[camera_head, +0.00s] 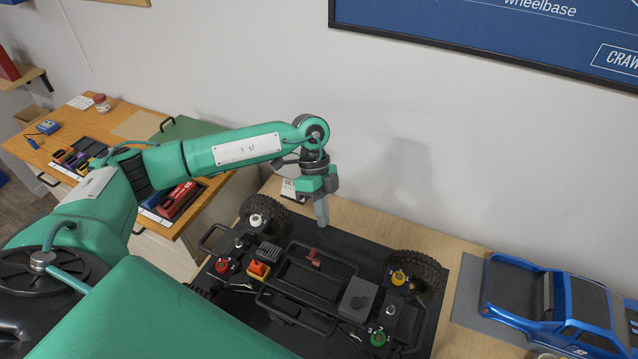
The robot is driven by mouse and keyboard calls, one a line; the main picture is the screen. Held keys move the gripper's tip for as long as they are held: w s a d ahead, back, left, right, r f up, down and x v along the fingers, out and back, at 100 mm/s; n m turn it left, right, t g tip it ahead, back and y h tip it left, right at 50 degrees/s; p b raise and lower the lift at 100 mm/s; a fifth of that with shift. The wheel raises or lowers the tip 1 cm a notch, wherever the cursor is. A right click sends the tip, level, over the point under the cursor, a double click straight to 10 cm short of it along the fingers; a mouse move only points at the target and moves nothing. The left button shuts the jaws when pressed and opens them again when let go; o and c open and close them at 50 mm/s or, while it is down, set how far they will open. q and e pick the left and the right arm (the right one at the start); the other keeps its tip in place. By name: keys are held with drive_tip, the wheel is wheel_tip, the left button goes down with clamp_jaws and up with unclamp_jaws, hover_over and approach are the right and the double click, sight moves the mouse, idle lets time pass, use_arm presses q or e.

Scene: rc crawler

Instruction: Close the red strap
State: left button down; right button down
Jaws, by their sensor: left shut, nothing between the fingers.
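The red strap (313,257) is a small red piece standing up at the far edge of the black battery tray (308,280), in the middle of the crawler chassis (265,300). It is too small to tell exactly how it lies. My left gripper (321,220) points down above the far side of the chassis, a little behind the strap in the picture. Its fingers are shut with nothing between them, and they look apart from the strap. My right gripper is not in view.
The chassis stands on a dark mat (435,285) on a wooden bench. A blue truck body (570,300) lies on the right. A side table with tools and a red battery pack (180,200) stands at the left. Large tyres (415,268) rise at the chassis corners. A wall closes off the back.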

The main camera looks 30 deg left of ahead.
sight(315, 257)
use_arm(q)
drive_tip(key=s+f+p, duration=0.1)
drive_tip(key=s, duration=0.1)
drive_tip(key=s+f+p, duration=0.1)
drive_tip(key=s, duration=0.1)
drive_tip(key=shift+d+f, duration=0.2)
drive_tip(key=shift+w, duration=0.1)
